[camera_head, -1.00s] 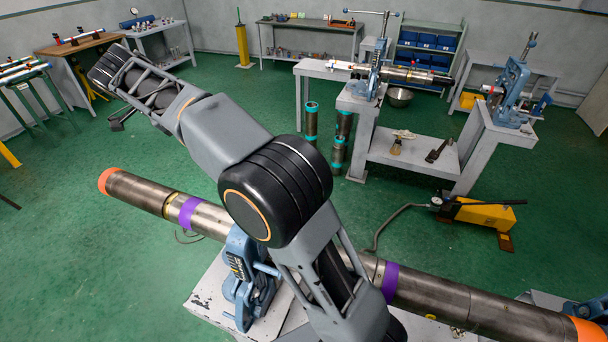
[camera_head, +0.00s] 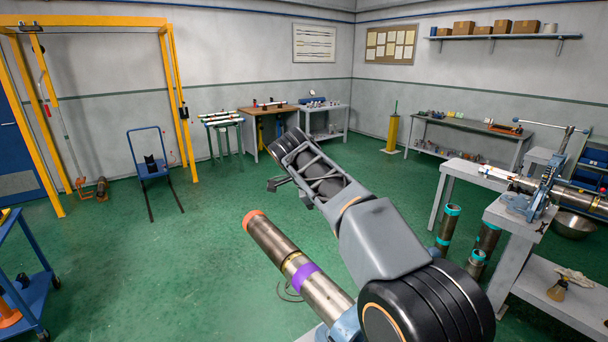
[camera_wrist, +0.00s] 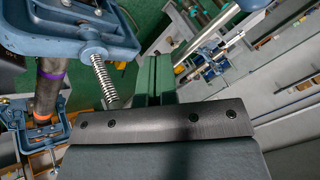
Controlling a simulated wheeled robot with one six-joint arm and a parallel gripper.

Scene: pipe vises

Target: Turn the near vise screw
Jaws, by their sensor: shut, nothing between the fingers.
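In the wrist view, a large blue vise frame (camera_wrist: 70,32) fills the upper left, close to my gripper. A coiled spring or threaded rod (camera_wrist: 104,78) slants down from its round boss. In the head view, the pipe (camera_head: 322,292) runs to the lower edge; only a blue sliver of a vise (camera_head: 346,326) shows beside my arm. My gripper is hidden there.
A grey bench with another blue vise (camera_head: 540,190) stands at right, with several teal-banded pipes (camera_head: 447,230) beside it. A yellow frame (camera_head: 175,100), blue hand truck (camera_head: 150,165) and blue cart (camera_head: 25,285) are at left.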

